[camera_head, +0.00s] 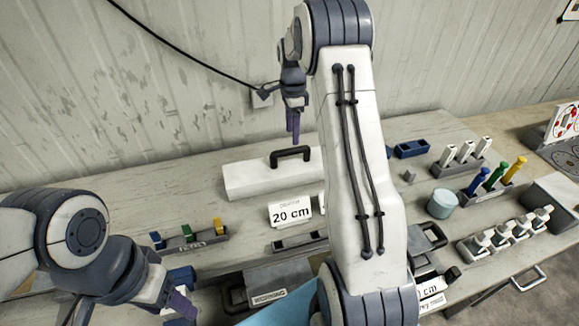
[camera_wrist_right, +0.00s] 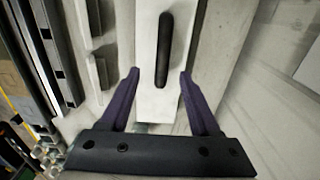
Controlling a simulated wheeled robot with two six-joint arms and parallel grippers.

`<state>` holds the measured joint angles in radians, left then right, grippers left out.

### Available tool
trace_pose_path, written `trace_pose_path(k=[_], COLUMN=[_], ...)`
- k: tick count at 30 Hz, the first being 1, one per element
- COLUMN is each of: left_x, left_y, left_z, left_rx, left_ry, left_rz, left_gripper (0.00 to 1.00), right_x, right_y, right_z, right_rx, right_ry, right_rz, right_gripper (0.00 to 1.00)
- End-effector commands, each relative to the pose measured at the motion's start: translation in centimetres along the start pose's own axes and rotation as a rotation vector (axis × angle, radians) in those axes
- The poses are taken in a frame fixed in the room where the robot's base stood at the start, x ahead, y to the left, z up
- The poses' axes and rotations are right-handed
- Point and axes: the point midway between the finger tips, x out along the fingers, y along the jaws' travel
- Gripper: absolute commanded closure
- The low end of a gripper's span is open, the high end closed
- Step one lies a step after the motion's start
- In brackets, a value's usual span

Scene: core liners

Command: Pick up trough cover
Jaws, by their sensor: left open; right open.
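The trough cover (camera_head: 250,180) is a long white block with a black arched handle (camera_head: 290,153) on top, lying at the back of the bench near the wall. My right arm partly hides its right end. My right gripper (camera_head: 293,138) is above the cover, close to the handle. In the right wrist view my right gripper (camera_wrist_right: 158,75) is open, with the black handle (camera_wrist_right: 164,48) appearing between and beyond its purple fingers. I cannot tell whether they touch. The white cover (camera_wrist_right: 150,105) lies below. My left gripper (camera_head: 181,304) is open and empty at the lower left.
A "20 cm" sign (camera_head: 291,212) stands in front of the cover. A small rack with coloured pegs (camera_head: 188,242) is at left. At right are a blue tray (camera_head: 411,149), a pale blue cylinder (camera_head: 442,203) and racks of bottles (camera_head: 505,238). The bench left of the cover is clear.

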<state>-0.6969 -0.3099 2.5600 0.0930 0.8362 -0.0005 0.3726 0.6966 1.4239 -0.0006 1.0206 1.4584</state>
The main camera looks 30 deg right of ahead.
Motion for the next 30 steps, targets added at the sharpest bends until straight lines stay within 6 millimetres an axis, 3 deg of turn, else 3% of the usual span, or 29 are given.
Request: trace_pose_path(k=[3,11,21,29,30], left_x=[-0.6,-1.2,-3.2,-3.1,-3.1], left_y=[0.0,0.1,0.2,0.2,0.2], left_z=[0.0,-0.1,-0.2,-0.2,-0.2], left_rx=[0.000,-0.001,-0.002,-0.002,-0.002], left_ry=[0.000,0.000,0.000,0.000,0.000], left_rz=[0.000,0.000,0.000,0.000,0.000], left_gripper=[0.40,0.40,0.40,0.40,0.40], right_x=[1.9,4.2,8.6,9.1,9.1], right_y=[0.1,0.0,-0.5,-0.5,-0.5], right_z=[0.1,0.3,0.5,0.5,0.5], right_rx=[-0.002,-0.006,-0.007,-0.006,-0.006], right_ry=[-0.001,-0.001,-0.001,-0.001,-0.001], right_rz=[0.006,0.003,0.003,0.000,0.000], right_gripper=[0.37,0.37,0.37,0.37,0.45])
